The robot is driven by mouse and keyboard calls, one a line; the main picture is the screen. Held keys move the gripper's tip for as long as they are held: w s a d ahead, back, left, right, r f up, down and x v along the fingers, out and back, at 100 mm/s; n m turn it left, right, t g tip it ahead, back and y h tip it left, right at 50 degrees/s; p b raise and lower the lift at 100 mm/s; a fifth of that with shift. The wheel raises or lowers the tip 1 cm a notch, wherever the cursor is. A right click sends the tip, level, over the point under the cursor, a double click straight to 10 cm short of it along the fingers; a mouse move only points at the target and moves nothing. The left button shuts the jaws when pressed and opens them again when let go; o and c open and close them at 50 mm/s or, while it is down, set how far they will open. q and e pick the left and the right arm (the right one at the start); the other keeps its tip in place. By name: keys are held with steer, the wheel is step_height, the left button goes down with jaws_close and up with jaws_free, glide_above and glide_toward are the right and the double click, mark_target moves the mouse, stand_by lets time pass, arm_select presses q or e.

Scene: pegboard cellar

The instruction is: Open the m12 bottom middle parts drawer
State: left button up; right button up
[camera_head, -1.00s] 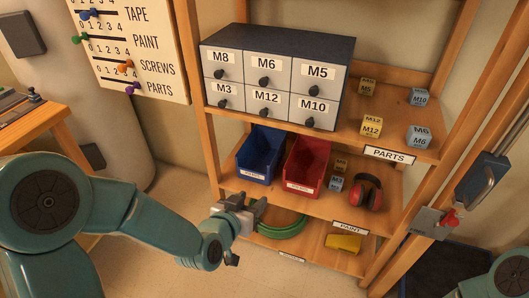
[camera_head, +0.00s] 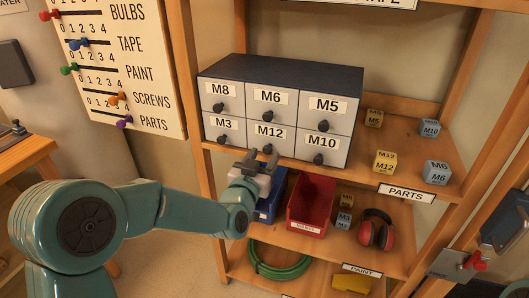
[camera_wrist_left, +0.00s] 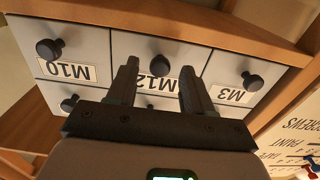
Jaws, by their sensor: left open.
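The M12 drawer (camera_head: 258,134) is the bottom middle drawer of the parts cabinet (camera_head: 290,76), with a white front, a label and a dark round knob (camera_head: 267,149). It looks shut, flush with its neighbours. My left gripper (camera_head: 262,161) is open and empty, just in front of and below the M12 knob. In the left wrist view the cabinet appears upside down. There the left gripper's fingers (camera_wrist_left: 159,72) point at the M12 drawer, with its knob (camera_wrist_left: 160,60) between the fingertips in the picture; contact cannot be told. The fingers partly cover the label.
The M3 (camera_head: 223,138) and M10 (camera_head: 318,159) knobs flank M12; M8, M6 and M5 drawers are above. A blue bin (camera_head: 266,208) and red bin (camera_head: 312,205) stand on the shelf below. Labelled blocks (camera_head: 385,162) sit right of the cabinet, where some shelf is free.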

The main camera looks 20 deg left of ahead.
arm_select(q)
steer(key=shift+w, duration=0.95)
arm_select(e)
steer(key=shift+s+d, duration=0.1)
arm_select(q)
jaws_close()
steer(key=shift+f, duration=0.1)
arm_select(e)
steer(key=shift+s, duration=0.1)
